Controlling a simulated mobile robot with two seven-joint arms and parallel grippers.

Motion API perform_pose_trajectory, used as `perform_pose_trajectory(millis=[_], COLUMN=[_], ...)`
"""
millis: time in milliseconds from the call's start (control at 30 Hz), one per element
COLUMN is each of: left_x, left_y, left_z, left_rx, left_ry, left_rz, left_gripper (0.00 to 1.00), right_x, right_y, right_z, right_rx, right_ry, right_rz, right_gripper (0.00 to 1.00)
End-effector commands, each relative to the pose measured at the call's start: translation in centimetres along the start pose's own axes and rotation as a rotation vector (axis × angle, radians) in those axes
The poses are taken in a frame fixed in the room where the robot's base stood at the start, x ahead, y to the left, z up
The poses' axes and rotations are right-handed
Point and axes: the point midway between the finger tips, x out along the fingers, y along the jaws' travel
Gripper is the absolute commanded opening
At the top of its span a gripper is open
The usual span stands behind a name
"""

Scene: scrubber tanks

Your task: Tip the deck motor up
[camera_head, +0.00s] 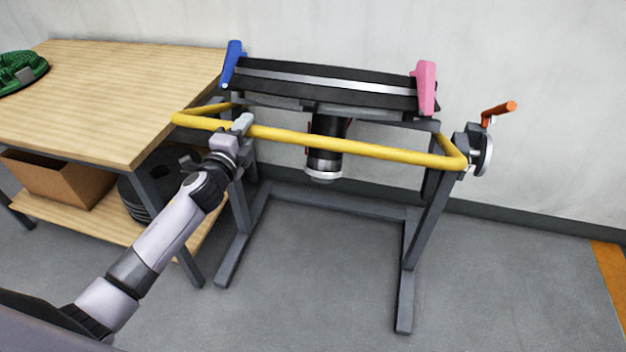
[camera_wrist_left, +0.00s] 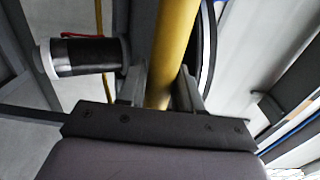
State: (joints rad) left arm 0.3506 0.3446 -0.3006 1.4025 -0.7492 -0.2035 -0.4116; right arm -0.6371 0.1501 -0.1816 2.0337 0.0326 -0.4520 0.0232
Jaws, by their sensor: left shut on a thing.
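The deck motor (camera_head: 324,150) is a dark cylinder with a pale lower end, hanging below the black deck (camera_head: 325,84) on a grey stand. In the left wrist view the motor (camera_wrist_left: 85,56) shows at the left. A yellow bar (camera_head: 345,149) runs across the front of the stand and bends back at both ends. My left gripper (camera_head: 241,125) is shut on the yellow bar near its left end. In the left wrist view the yellow bar (camera_wrist_left: 172,50) passes between the fingers of the gripper (camera_wrist_left: 160,88). My right gripper is not in view.
A wooden table (camera_head: 100,90) stands close at the left, with a cardboard box (camera_head: 62,180) and dark discs on its lower shelf. An orange-handled crank (camera_head: 498,112) is on the stand's right side. Blue and pink levers flank the deck. Floor in front is clear.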

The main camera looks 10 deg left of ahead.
Motion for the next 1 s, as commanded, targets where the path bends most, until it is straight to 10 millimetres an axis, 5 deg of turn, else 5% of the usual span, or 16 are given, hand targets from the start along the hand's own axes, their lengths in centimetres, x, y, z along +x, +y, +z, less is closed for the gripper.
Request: perform_pose_trajectory(millis=[600,1000], left_x=[4.2,4.5], left_y=[-5.8,-6.0], left_z=[0.0,0.0], left_rx=[0.0,0.001], left_ry=[0.0,0.001], left_rz=[-0.005,-0.004], left_gripper=[0.04,0.04], right_x=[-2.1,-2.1], right_y=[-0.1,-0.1], right_z=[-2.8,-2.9], right_rx=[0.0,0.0], right_ry=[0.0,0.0], right_rz=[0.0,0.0], right_gripper=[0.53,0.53])
